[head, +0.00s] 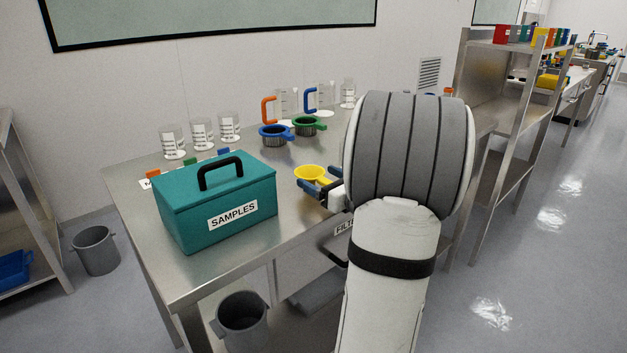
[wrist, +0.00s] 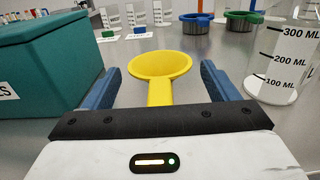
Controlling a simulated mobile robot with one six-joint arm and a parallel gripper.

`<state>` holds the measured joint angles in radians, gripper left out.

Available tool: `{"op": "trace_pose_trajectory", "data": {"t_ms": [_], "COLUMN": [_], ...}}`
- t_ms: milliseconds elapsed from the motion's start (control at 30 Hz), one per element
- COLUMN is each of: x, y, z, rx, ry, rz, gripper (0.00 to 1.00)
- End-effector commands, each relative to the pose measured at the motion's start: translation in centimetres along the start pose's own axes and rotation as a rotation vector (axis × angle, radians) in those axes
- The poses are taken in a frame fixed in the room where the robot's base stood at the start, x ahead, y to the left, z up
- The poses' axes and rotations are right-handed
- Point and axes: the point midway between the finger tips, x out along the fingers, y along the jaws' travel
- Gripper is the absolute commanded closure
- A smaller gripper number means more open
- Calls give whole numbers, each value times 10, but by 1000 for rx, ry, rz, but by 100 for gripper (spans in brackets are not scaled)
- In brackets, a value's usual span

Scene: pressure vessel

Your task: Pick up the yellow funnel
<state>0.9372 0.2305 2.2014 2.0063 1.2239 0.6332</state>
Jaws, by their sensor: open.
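The yellow funnel (head: 310,173) sits on the metal table, right of the teal SAMPLES box. In the wrist view the funnel (wrist: 160,68) shows its wide round mouth, with a yellow handle or stem pointing toward me. My gripper (head: 317,187) is low over the table at the funnel. In the wrist view its blue fingers (wrist: 160,88) stand apart, one on each side of the yellow handle, with gaps on both sides. The gripper is open and holds nothing. My arm hides part of the table to the right in the head view.
The teal SAMPLES box (head: 215,200) stands close on the left. A graduated beaker (wrist: 284,68) stands close on the right in the wrist view. Blue (head: 274,134) and green (head: 308,125) rimmed cups and glass beakers (head: 202,134) stand farther back.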

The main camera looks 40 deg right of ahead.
Motion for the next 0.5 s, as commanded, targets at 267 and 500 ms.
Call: {"op": "trace_pose_trajectory", "data": {"t_ms": [267,500], "x": [12,11], "y": [0,0], "z": [0,0], "rx": [0,-1], "ry": [0,0], "rz": [-1,-1], "gripper": [19,32]}}
